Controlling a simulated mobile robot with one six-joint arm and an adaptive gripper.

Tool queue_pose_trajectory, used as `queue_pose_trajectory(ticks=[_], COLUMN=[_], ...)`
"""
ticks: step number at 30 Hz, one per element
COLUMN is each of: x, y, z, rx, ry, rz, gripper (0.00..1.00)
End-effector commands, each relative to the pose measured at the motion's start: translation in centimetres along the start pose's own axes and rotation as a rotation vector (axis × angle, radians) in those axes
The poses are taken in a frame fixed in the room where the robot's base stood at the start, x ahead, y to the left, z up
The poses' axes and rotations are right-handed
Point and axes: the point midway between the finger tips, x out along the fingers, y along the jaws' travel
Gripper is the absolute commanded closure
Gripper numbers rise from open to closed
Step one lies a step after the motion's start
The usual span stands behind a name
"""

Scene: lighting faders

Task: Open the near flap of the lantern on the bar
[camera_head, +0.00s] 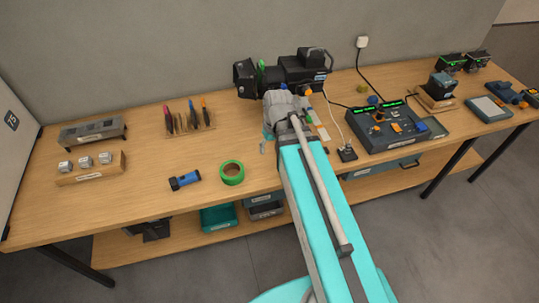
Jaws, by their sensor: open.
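The black lantern (303,72) is at the back of the bench, in the middle of the view. Dark flaps (243,76) stand at its left end, with a green patch beside them. I cannot tell which flap is the near one or how far it stands open. My arm reaches up from the bottom of the view, and its grey wrist covers the area just in front of the lantern. My gripper (269,97) is at the wrist's far end, close to the lantern's lower left. It is open. Its fingers are mostly hidden, and I cannot tell whether they touch a flap.
A fader console (385,128) with green displays stands right of my arm, with cables nearby. Green tape (232,173), a blue torch (185,181) and a tool rack (188,120) lie to the left. Bare wood lies left of the lantern.

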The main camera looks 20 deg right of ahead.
Motion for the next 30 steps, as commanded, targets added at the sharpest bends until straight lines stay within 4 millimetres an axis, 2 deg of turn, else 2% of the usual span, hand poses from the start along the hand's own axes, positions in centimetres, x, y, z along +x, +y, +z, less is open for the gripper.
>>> queue_pose_trajectory(ticks=[6,20,26,30], x=[0.9,0.9,2.3,4.2], y=[-0.1,-0.1,-0.2,-0.2], z=[0.3,0.3,0.6,1.2], rx=[0.008,0.008,0.017,0.033], ry=[-0.003,-0.003,-0.006,-0.011], rz=[0.008,0.009,0.019,0.036], gripper=[0.41,0.41,0.41,0.41])
